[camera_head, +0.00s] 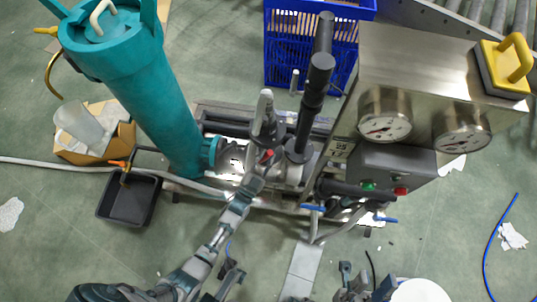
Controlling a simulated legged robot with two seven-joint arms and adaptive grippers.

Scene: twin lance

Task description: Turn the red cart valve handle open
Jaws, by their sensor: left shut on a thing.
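The red valve handle (268,154) shows only as a small red patch among the grey pipe fittings on the cart, at the middle of the head view. My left arm reaches up from the lower left. My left gripper (262,162) is at the handle and shut on it; the gripper and fittings hide most of the handle. My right gripper (362,281) is low at the bottom edge, apart from the cart. It is partly cut off, and I cannot tell if its jaws are open.
A tall teal cylinder (150,95) stands left of the fittings. A black upright pipe (314,90) and a steel gauge panel (415,75) rise on the right. A blue crate (282,48) is behind. A black tray (130,200) lies on the floor at left.

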